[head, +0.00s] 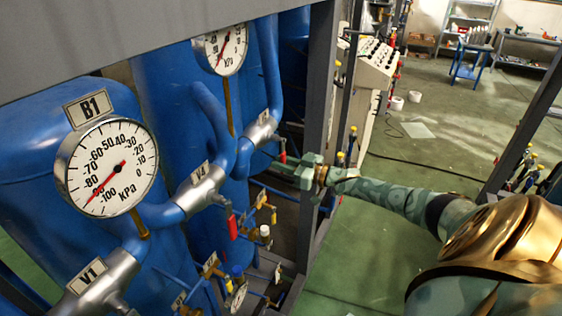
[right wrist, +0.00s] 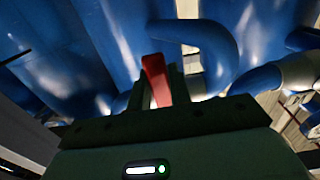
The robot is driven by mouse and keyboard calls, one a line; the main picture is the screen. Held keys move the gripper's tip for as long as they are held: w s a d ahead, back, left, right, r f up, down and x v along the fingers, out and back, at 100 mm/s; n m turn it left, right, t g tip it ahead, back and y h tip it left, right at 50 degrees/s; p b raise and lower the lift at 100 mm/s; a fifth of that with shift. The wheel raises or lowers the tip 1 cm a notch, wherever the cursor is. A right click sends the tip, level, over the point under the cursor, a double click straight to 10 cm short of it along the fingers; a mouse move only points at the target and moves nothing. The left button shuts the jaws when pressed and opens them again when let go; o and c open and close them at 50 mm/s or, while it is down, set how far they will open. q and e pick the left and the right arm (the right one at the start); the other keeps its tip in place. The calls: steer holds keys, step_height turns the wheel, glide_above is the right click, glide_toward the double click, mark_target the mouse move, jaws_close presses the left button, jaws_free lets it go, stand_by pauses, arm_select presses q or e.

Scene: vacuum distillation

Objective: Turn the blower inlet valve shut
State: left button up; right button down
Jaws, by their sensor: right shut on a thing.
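My right gripper (head: 284,167) reaches in from the right at the blue pipework. It is shut on a red valve handle (head: 283,157), below and right of a silver valve body (head: 262,130) on a blue pipe. In the right wrist view the red handle (right wrist: 156,80) stands between the two dark fingers. I cannot read a label naming this valve as the blower inlet. Another red handle (head: 232,226) hangs at the middle silver valve (head: 200,188), and a valve labelled V1 (head: 105,280) is at the lower left. My left gripper is not in view.
A gauge marked B1 (head: 107,167) and a second gauge (head: 226,48) front the blue tanks (head: 165,100). A grey frame post (head: 322,120) stands close behind my right gripper. Small valves (head: 264,232) crowd below. Green floor (head: 440,110) is open to the right.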

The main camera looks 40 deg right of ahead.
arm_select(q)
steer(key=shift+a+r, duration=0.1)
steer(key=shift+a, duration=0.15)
arm_select(e)
steer(key=shift+a, duration=0.1)
steer(key=c, duration=1.3)
jaws_free()
steer(key=shift+s, duration=0.1)
steer(key=v, duration=1.6)
steer(key=shift+s, duration=0.1)
